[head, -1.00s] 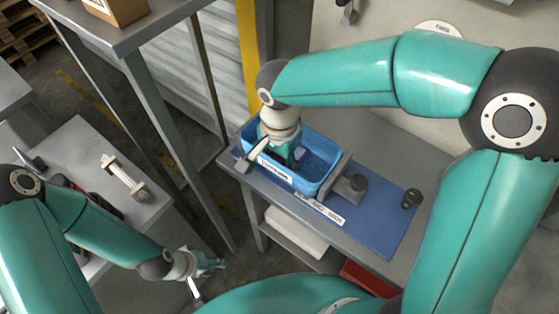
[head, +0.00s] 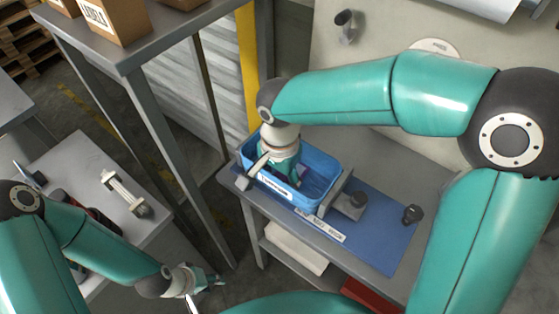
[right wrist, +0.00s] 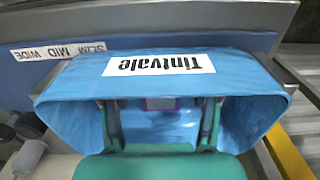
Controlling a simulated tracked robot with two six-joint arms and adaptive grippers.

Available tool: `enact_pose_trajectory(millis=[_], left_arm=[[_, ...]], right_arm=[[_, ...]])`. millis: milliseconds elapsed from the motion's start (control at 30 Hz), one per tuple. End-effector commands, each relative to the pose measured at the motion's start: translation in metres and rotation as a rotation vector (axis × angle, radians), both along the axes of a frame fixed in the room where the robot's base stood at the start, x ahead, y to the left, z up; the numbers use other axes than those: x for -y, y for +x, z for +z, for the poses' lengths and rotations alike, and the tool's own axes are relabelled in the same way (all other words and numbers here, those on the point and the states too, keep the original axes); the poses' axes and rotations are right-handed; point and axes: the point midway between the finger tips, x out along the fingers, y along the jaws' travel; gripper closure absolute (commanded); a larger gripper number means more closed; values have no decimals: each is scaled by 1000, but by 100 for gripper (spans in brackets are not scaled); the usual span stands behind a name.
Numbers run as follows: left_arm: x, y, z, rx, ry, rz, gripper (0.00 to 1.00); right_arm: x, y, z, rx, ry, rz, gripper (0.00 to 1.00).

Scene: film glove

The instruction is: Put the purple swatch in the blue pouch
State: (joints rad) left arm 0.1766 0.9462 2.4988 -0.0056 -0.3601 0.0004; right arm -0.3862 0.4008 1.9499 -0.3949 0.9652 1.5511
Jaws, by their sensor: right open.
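The blue pouch (head: 322,184), an open-topped box shape with a white label, stands on the bench; in the right wrist view (right wrist: 75,98) the label reads Tintvale. My right gripper (head: 288,176) reaches down into the pouch from above. In the right wrist view its two fingers (right wrist: 160,125) are apart inside the pouch walls. A small purple patch (right wrist: 160,103), likely the purple swatch, shows between them inside the pouch; most of it is hidden. My left gripper (head: 212,281) hangs low at the left, far from the pouch, too small to judge its jaws.
A blue mat (head: 385,235) lies under the pouch, with a strip reading SLIM, MID, WIDE (right wrist: 58,51). A grey post frame and yellow post (head: 250,60) rise close to the pouch's left.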

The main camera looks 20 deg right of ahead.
Motion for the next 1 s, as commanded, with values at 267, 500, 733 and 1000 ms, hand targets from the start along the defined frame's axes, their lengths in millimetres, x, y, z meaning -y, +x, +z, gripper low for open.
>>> enact_pose_trajectory(millis=[267, 500, 733, 1000], left_arm=[[0, 0, -1, 0, 0, 0, 60], [0, 0, 1, -1, 0, 0, 60], [0, 0, 1, -1, 0, 0, 60], [0, 0, 1, -1, 0, 0, 60]], right_arm=[[-1, 1, 48, 8, 3, 0, 39], [-1, 1, 95, 5, 3, 3, 39], [0, 0, 115, 2, 0, 2, 39], [0, 0, 117, 1, 1, 2, 39]])
